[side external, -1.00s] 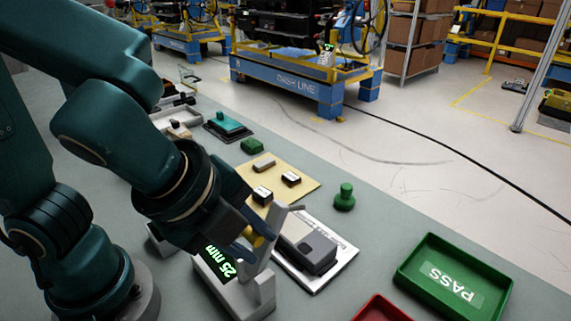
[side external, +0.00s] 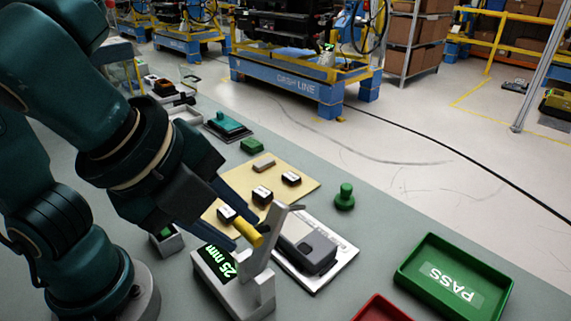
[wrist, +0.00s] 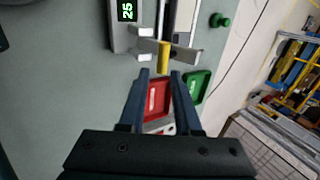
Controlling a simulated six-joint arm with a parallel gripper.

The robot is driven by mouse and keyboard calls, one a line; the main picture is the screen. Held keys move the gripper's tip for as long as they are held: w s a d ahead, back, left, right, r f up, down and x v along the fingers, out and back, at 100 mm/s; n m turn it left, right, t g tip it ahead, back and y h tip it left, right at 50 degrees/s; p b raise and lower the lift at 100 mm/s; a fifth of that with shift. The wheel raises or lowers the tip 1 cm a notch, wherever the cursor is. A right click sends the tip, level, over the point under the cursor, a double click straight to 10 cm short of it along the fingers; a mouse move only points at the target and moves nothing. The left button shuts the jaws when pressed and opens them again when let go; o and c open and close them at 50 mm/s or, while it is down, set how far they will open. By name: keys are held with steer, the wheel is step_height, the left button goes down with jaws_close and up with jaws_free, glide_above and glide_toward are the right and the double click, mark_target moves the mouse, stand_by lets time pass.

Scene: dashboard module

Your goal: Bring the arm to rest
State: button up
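My gripper (side external: 238,228) is open, its two dark blue fingers spread above and to the left of a grey gauge (side external: 253,287). A yellow cylinder (side external: 248,232) sits at the gauge's upright arms, close to my fingertips. In the wrist view, my gripper (wrist: 160,75) shows a gap between its fingers, and the yellow cylinder (wrist: 163,57) lies just beyond the tips, apart from both fingers there. The gauge's green display (side external: 219,262) reads 25 mm. How the cylinder is seated in the gauge is hard to make out.
A green PASS tray (side external: 418,262) and a red tray (side external: 383,309) stand at the right front. A beige board (side external: 300,178) with several small blocks lies behind the gauge. A grey device on a white plate (side external: 318,280) and a green knob (side external: 344,196) are to its right.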

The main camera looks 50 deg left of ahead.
steer(key=a+f+n, duration=0.2)
steer(key=a+n, duration=0.8)
steer(key=n, duration=0.8)
